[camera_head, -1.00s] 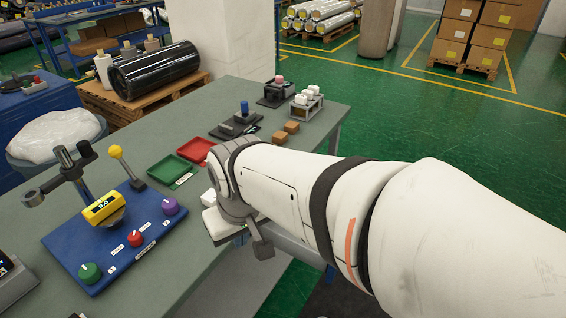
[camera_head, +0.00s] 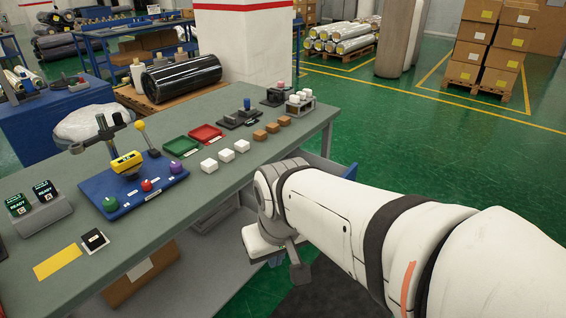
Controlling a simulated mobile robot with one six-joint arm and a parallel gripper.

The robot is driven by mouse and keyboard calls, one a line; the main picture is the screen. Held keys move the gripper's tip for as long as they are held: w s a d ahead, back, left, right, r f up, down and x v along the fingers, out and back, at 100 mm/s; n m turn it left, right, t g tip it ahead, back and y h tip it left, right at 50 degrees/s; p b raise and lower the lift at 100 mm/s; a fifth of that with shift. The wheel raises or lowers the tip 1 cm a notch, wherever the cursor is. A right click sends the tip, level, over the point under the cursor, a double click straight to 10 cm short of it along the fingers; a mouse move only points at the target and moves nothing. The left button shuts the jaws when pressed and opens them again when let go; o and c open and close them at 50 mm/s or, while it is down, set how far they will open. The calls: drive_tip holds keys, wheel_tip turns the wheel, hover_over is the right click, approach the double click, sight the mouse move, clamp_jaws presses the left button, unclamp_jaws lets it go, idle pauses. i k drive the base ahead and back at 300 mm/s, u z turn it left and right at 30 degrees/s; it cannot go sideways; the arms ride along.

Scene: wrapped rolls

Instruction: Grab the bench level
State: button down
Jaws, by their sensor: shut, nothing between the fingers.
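My white arm and grey wrist hide part of the gripper.
The blue board also carries a yellow-knobbed lever (camera_head: 142,133) and coloured knobs. White blocks (camera_head: 225,155), brown blocks (camera_head: 266,130), a green tray (camera_head: 180,147) and a red tray (camera_head: 206,133) stand farther along the bench (camera_head: 200,196). Free floor lies at right.

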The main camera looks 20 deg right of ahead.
sight(126, 162)
drive_tip(key=z, duration=1)
drive_tip(key=i, duration=1)
drive_tip(key=z, duration=0.25)
drive_tip(key=k, duration=0.45)
drive_tip(key=u, duration=2.15)
drive_tip(key=k, duration=0.15)
